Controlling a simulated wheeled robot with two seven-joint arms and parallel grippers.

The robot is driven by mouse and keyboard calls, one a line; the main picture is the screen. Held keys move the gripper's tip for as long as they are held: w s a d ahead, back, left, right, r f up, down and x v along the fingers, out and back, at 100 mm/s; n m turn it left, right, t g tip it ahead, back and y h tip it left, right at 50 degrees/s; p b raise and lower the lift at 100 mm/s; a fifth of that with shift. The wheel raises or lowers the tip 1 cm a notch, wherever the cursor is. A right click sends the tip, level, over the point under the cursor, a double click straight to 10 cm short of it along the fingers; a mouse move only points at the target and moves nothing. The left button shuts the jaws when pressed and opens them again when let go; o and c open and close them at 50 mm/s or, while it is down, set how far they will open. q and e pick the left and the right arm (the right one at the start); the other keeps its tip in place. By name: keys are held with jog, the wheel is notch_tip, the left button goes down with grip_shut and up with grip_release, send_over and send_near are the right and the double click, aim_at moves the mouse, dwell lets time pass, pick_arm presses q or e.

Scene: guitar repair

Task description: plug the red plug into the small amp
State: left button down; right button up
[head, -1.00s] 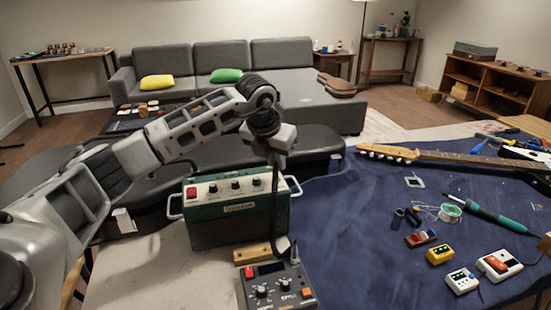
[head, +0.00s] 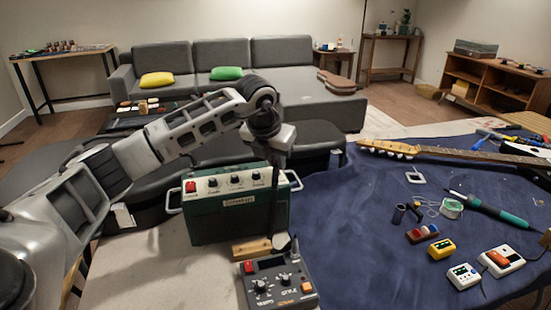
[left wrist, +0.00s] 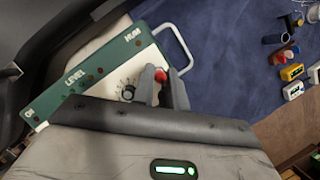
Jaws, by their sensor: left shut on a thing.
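The small amp (head: 212,224) is a green box with a pale control face, a red switch, several dark knobs and side handles. It stands upright on the bench; its panel (left wrist: 104,60) marked LEVEL and HUM shows in the left wrist view. My left gripper (head: 278,232) hangs in front of the amp's right part. In the left wrist view the left gripper (left wrist: 165,88) is shut on the red plug (left wrist: 160,75), whose red end shows between the fingers beside a dark knob. The plug's tip is hidden. I cannot tell whether it touches the amp. My right gripper is not in view.
A grey control box (head: 278,282) with knobs and a wooden block (head: 251,249) sit in front of the amp. On the blue cloth (head: 345,235) to the right lie a guitar neck (head: 450,154), a soldering iron (head: 495,211) and small pedals.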

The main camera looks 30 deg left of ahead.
pick_arm(q)
jog(key=shift+f, duration=0.1)
jog(key=c, duration=0.9)
grip_release()
jog(key=shift+r+p, duration=2.9)
jog(key=shift+r, duration=1.15)
